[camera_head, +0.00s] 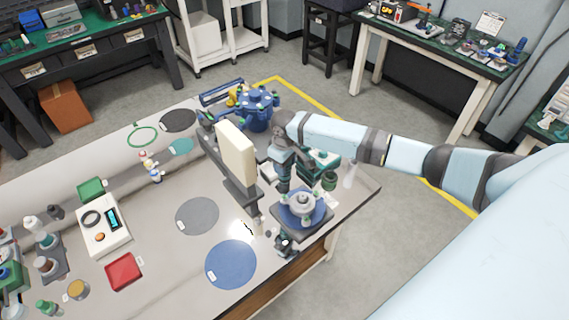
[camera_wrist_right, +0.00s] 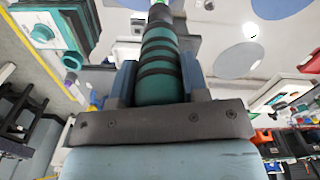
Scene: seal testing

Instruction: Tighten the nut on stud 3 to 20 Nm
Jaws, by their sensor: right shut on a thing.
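My right gripper (camera_head: 284,183) points down just left of and behind the flange. In the right wrist view it is shut on a teal handle with black bands (camera_wrist_right: 158,68), which looks like a tool's grip. The tool's far end is not clear. My left gripper is not in view.
A cream panel on a dark stand (camera_head: 235,152) stands close left of my right gripper. A blue flanged body (camera_head: 258,108) stands behind, and a green tray (camera_head: 320,163) to the right. A blue round mat (camera_head: 230,264) and a grey one (camera_head: 197,215) lie bare.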

